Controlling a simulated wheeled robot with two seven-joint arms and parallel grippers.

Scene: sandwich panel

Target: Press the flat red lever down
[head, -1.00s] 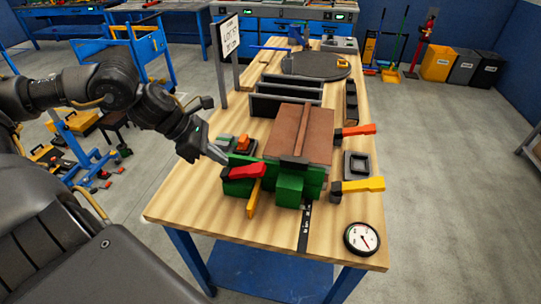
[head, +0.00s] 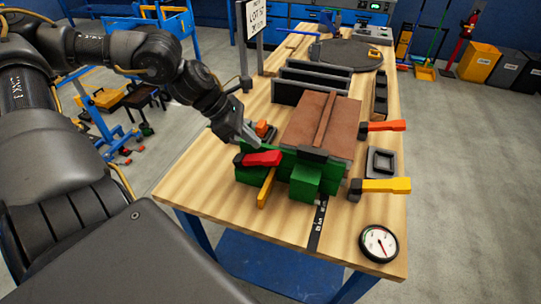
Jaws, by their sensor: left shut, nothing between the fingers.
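The flat red lever (head: 262,158) lies near level on top of the left part of a green fixture (head: 250,176) on the wooden table. My left gripper (head: 256,143) is shut and empty. Its tips are just behind and above the red lever, close to the green fixture's back edge. I cannot tell whether they touch anything. My right gripper is not in view.
A brown panel (head: 305,120) sits behind the fixture. A yellow lever (head: 385,186) and an orange-red lever (head: 382,126) stick out at the right. A yellow bar (head: 266,188) hangs in front of the fixture. A dial gauge (head: 379,244) lies at the front right.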

